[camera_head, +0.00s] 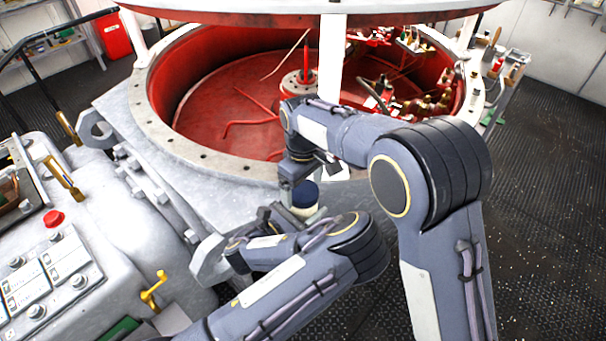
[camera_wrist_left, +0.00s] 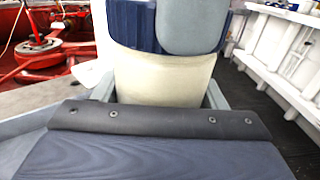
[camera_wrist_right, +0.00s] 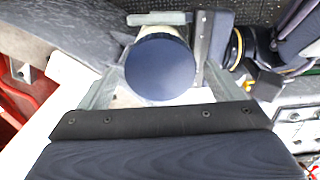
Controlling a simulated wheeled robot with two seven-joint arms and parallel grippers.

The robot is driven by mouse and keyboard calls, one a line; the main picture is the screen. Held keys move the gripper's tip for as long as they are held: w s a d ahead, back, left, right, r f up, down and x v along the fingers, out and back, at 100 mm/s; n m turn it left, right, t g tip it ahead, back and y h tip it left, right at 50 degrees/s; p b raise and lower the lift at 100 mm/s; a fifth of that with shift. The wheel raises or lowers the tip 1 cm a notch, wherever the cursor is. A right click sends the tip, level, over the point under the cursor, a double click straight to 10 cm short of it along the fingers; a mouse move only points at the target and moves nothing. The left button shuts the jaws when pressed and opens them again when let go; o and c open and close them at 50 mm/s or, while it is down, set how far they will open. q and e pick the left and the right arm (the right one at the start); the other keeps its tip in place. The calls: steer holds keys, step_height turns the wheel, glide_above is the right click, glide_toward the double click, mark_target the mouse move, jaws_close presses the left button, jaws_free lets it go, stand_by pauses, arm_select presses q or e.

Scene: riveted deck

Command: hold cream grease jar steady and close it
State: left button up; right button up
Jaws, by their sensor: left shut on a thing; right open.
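The cream grease jar (camera_head: 303,211) is upright, with a dark blue lid (camera_head: 306,194) on top. In the left wrist view, the cream body (camera_wrist_left: 165,80) stands between the fingers of my left gripper (camera_wrist_left: 160,92), which is shut on it. The ribbed lid (camera_wrist_left: 150,30) sits over the body there; I cannot tell how tightly. My right gripper (camera_head: 303,178) is above the jar, pointing down. In the right wrist view, the round lid top (camera_wrist_right: 160,68) lies between its open fingers (camera_wrist_right: 158,82). One finger hides part of the lid in the left wrist view.
A large red-lined round housing (camera_head: 225,95) with a bolted grey rim lies behind the jar. A grey machine with a control panel (camera_head: 45,275) and a yellow valve handle (camera_head: 155,290) stands at the left. Dark textured floor (camera_head: 545,215) is open at the right.

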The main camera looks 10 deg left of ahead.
steer(key=shift+f, duration=0.4)
steer(key=shift+c, duration=0.4)
steer(key=c, duration=1)
steer(key=o, duration=1.2)
step_height(320, 180, up, 12)
steer(key=shift+r, duration=0.1)
